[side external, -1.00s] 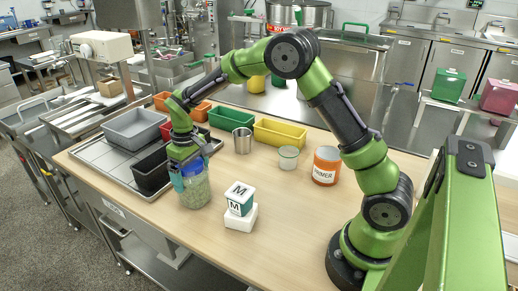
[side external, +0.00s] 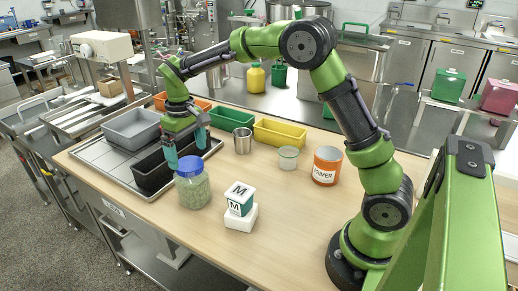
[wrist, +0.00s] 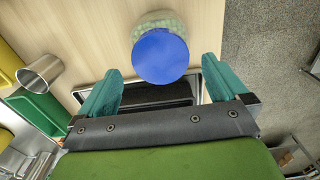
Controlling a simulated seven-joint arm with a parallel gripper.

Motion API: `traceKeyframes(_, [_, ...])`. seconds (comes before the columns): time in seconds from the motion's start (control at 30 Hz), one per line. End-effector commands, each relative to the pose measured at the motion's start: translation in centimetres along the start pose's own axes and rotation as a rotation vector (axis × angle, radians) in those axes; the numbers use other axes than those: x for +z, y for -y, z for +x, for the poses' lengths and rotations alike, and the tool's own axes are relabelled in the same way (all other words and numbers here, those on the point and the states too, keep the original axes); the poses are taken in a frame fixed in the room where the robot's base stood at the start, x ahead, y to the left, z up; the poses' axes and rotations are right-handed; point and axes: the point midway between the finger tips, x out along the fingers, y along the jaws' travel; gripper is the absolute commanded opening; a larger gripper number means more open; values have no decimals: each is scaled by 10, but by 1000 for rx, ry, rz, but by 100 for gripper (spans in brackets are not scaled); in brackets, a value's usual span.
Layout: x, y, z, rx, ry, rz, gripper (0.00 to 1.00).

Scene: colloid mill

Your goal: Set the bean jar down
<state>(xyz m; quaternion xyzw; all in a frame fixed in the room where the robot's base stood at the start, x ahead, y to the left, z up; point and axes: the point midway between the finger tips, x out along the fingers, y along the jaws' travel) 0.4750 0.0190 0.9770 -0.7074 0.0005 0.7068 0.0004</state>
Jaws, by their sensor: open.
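The bean jar (side external: 193,188) is clear with pale green contents and a blue lid (side external: 190,166). It stands upright on the wooden table, just in front of the black bin and the metal tray. In the wrist view the blue lid (wrist: 160,56) shows beyond the fingertips, with a little of the jar above it. My gripper (side external: 186,154) is open, its teal fingers apart and empty, above and slightly behind the jar in the side view. In the wrist view my gripper (wrist: 162,85) has one finger on either side, with a gap to the lid.
A black bin (side external: 150,172) and a grey bin (side external: 131,127) sit on the metal tray (side external: 90,152). Green and yellow (side external: 279,133) bins, a metal cup (side external: 242,140), a small tub (side external: 288,158), an orange primer can (side external: 326,166) and stacked M boxes (side external: 240,207) stand on the table. The front left is clear.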

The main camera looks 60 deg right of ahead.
Motion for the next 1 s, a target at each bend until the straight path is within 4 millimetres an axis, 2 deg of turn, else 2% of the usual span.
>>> traceKeyframes(0.1, [0,0,-22,0,-3,0,100])
traceKeyframes(0.3, [1,0,-42,-1,-4,1,100])
traceKeyframes(0.37, [5,0,-49,-5,-15,6,100])
traceKeyframes(0.47, [21,1,-67,-23,-59,24,100])
traceKeyframes(0.6, [65,3,-99,-70,-166,76,100])
traceKeyframes(0.73, [113,5,-118,-121,-279,138,100])
traceKeyframes(0.87, [162,8,-123,-177,-390,204,100])
traceKeyframes(1.0, [204,11,-116,-231,-493,270,100])
